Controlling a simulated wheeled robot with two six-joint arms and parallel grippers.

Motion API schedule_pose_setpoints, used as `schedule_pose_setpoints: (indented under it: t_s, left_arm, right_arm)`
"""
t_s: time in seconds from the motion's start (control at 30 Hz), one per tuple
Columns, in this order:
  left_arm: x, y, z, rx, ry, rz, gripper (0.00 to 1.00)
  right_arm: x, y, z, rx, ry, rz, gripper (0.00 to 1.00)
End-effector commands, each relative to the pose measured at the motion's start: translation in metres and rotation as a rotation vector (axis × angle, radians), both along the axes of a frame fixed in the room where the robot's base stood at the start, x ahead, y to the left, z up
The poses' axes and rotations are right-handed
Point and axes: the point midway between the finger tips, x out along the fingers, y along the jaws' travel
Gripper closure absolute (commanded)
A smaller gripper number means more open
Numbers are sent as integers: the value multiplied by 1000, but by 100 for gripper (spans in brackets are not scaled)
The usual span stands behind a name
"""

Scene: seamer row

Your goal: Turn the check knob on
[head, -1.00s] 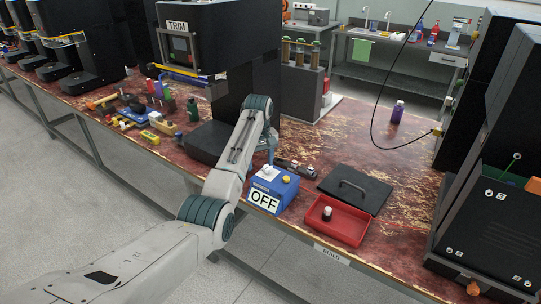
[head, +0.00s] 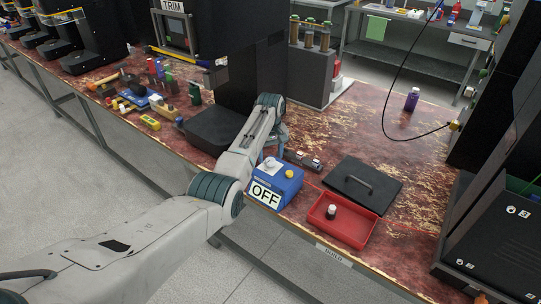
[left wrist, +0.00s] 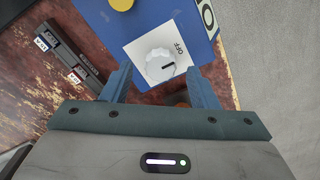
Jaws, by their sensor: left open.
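The white check knob (head: 270,162) is on top of a blue box (head: 291,188) with a white OFF sign on its front. In the left wrist view the ribbed knob (left wrist: 160,66) sits on a white plate marked OFF, and its dark pointer line points towards that word. My left gripper (left wrist: 159,80) is open, its blue fingers on either side of the knob's near side; I cannot tell whether they touch it. In the head view my left wrist is above and behind the box, and the fingers are mostly hidden. My right gripper is not in view.
A yellow button (head: 290,173) is beside the knob. A dark device (head: 303,160) lies behind the box. A tall black machine stands at far right.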

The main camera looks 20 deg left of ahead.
Motion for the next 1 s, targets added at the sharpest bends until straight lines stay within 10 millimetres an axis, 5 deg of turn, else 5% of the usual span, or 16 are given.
schedule_pose_setpoints:
  t_s: [0.2, 0.43, 0.7, 1.0]
  left_arm:
    - [0, 0, -14, 0, 0, 0, 46]
    - [0, 0, -15, 0, 0, 0, 46]
    - [0, 0, -14, 0, 0, 0, 90]
    - [0, 0, -13, 0, 0, -35, 90]
  right_arm:
    - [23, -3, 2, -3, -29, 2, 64]
    - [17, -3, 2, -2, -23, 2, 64]
    - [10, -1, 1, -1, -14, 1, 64]
    - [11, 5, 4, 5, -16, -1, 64]
